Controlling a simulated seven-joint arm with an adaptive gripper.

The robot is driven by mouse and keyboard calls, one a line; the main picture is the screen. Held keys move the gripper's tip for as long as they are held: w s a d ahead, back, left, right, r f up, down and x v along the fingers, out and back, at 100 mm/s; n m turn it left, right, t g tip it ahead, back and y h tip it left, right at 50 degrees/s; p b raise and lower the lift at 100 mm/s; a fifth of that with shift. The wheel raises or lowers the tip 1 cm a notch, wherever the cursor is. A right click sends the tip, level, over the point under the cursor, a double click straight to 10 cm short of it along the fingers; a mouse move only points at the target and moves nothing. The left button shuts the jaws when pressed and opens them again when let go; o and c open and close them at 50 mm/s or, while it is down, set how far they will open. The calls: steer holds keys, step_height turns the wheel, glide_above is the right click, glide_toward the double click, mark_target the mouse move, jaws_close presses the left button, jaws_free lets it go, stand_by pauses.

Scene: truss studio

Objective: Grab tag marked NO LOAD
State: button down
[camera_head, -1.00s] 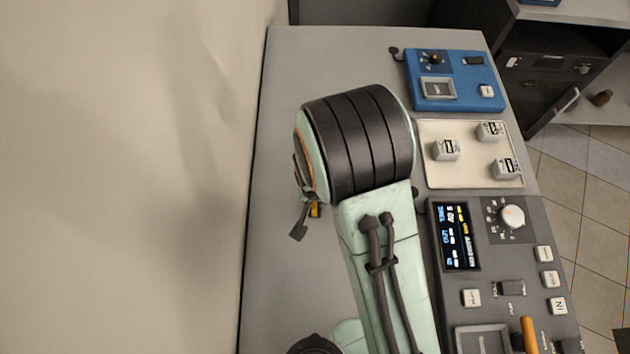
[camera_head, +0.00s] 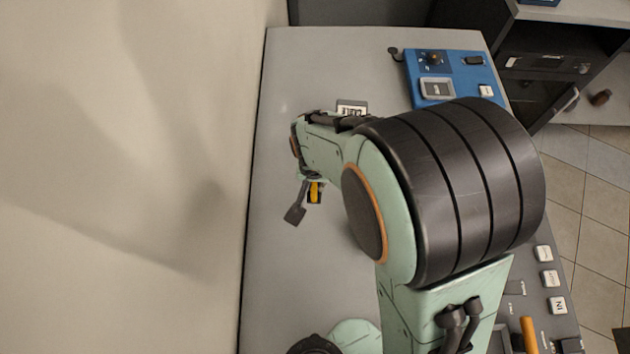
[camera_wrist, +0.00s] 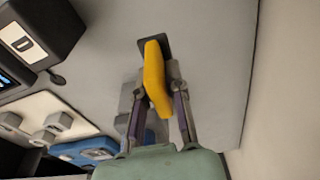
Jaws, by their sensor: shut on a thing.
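A yellow piece (camera_wrist: 155,85) with a dark flat end (camera_wrist: 154,48) sits between the fingers of my gripper (camera_wrist: 160,92) in the wrist view. The fingers are shut on it. No lettering shows on it, so I cannot tell whether it reads NO LOAD. The yellow piece (camera_head: 315,192) also shows below my wrist in the head view, with a dark paddle shape (camera_head: 295,215) beside it. My arm hides most of the fingers there.
A grey block with a white label (camera_head: 352,108) stands behind my wrist; its text is unreadable. The blue panel (camera_head: 432,62) is at the back right. In the wrist view, a pale tray (camera_wrist: 32,102) holds grey labelled blocks. The wall is close on the left in the head view.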

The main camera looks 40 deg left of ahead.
steer(key=shift+r, duration=0.55)
